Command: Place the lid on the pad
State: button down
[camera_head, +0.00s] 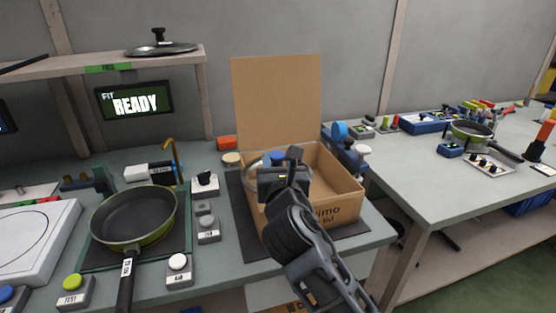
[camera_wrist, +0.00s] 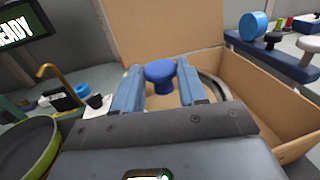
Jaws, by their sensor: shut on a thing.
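My gripper (camera_head: 277,163) is at the open cardboard box (camera_head: 330,208). In the wrist view its two blue fingers (camera_wrist: 160,88) are shut on the blue knob (camera_wrist: 160,72) of a lid. One dark pad (camera_head: 180,250) lies under a green-rimmed frying pan (camera_head: 135,215); another dark mat (camera_head: 240,205) lies under the box.
A screen (camera_head: 135,102) reads READY. Another lid (camera_head: 160,48) with a black knob sits on the shelf (camera_head: 120,62). Labelled buttons (camera_head: 178,264) stand between pan and box. A brass hook (camera_head: 176,155) stands behind the pan. The box's flap stands upright at the back.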

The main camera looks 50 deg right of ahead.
jog(key=shift+f, duration=0.2)
jog(key=c, duration=0.6)
grip_release()
jog(key=shift+r, duration=0.45)
jog(key=v, duration=0.6)
jog(key=b+v, duration=0.1)
jog(key=v, duration=0.5)
jog(key=shift+r, duration=0.2)
